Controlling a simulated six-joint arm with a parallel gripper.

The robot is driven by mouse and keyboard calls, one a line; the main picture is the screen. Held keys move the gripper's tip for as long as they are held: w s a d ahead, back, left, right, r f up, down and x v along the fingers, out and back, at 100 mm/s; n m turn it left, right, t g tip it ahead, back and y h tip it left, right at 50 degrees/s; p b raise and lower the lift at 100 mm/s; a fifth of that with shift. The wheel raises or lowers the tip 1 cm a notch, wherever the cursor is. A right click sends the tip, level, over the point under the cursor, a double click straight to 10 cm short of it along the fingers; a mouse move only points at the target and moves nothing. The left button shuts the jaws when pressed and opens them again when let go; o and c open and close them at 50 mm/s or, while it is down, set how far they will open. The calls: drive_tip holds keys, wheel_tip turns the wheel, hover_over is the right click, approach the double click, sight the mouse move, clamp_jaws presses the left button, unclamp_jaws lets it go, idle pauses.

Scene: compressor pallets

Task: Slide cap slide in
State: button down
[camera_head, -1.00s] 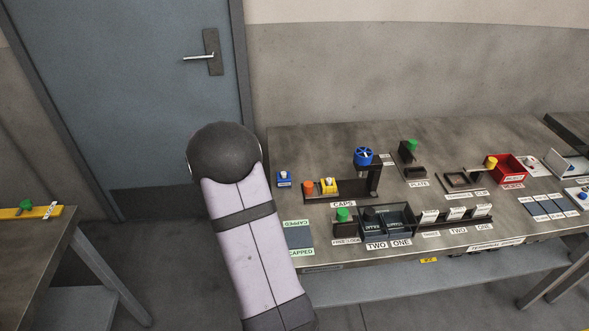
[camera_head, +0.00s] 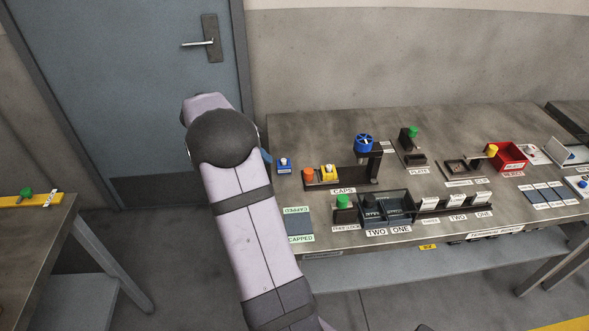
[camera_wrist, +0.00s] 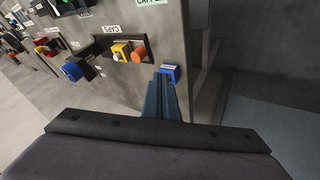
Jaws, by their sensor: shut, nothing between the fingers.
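The cap slide (camera_head: 352,185) is a dark tray labelled CAPS on the bench, with an orange knob (camera_head: 308,174) at its left end and a yellow block (camera_head: 328,173) beside it. The orange knob (camera_wrist: 137,56) and yellow block (camera_wrist: 121,50) also show in the wrist view. My gripper (camera_wrist: 166,84) is shut and empty, its long blue fingers pointing at a small blue block (camera_wrist: 171,73) with a white top. Whether they touch it I cannot tell. In the head view my arm mostly hides the gripper, left of the blue block (camera_head: 284,166).
A blue-topped post (camera_head: 364,143) stands at the slide's right end. In front are a green knob (camera_head: 343,202) and dark bins (camera_head: 388,212) labelled TWO and ONE. A CAPPED mat (camera_head: 298,224) lies at the front left. A red bin (camera_head: 508,156) is farther right.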

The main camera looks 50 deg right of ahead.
sight(328, 168)
drive_tip(key=p+x, duration=0.3)
drive_tip(key=x, duration=0.7)
drive_tip(key=shift+s+f, duration=0.1)
drive_tip(key=shift+s+d+p, duration=0.55)
drive_tip(key=shift+s+d, duration=0.15)
drive_tip(key=shift+s, duration=0.2)
drive_tip(key=shift+s+d, duration=0.35)
drive_tip(key=shift+s, duration=0.15)
drive_tip(key=shift+s+d, duration=0.1)
drive_tip(key=shift+s+d+f, duration=0.1)
drive_tip(key=shift+s+d, duration=0.15)
drive_tip(key=shift+s, duration=0.05)
drive_tip(key=s+d+b, duration=0.5)
drive_tip(key=s+d, duration=0.1)
drive_tip(key=shift+s+d, duration=0.35)
drive_tip(key=shift+d, duration=0.05)
drive_tip(key=shift+s+d+r, duration=0.1)
drive_tip(key=shift+s+r, duration=0.05)
drive_tip(key=shift+r, duration=0.05)
